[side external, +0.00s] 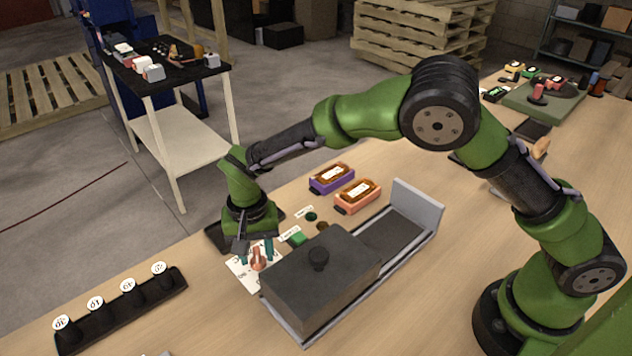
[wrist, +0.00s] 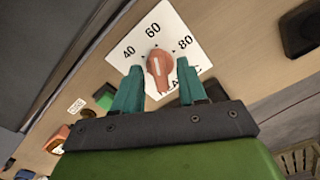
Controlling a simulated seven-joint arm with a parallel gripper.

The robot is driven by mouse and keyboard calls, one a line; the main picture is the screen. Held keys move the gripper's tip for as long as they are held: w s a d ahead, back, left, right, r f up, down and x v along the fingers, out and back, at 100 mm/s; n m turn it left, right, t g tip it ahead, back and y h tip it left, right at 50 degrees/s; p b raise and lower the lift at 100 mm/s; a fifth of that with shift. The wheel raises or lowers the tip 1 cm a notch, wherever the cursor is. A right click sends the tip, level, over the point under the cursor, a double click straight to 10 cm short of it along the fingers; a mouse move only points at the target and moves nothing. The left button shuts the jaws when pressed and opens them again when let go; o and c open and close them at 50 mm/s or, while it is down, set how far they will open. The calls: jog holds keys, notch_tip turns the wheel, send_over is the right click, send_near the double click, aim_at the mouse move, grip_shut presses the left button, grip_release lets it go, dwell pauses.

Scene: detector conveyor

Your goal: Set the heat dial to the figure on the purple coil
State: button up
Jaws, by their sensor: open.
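The heat dial (side external: 257,261) is a salmon-orange knob on a white card with figures. In the wrist view, the dial (wrist: 158,70) has a white line pointing close to 60, between 40 on the left and 80 on the right. My gripper (side external: 255,250) is over the dial, pointing down. Its teal fingers (wrist: 158,84) stand apart on either side of the knob, with gaps visible. The purple coil (side external: 331,179) lies on the table behind the conveyor, with a pale label whose figure is too small to read.
An orange coil (side external: 357,196) lies beside the purple one. A grey detector box (side external: 320,279) spans the conveyor (side external: 402,236), close to my gripper. A green button (side external: 297,239) is near the dial. A black rack (side external: 120,314) holds several numbered pieces at the left.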

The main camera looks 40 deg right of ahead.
aim_at(256, 253)
notch_tip(256, 253, up, 17)
dwell(0.5)
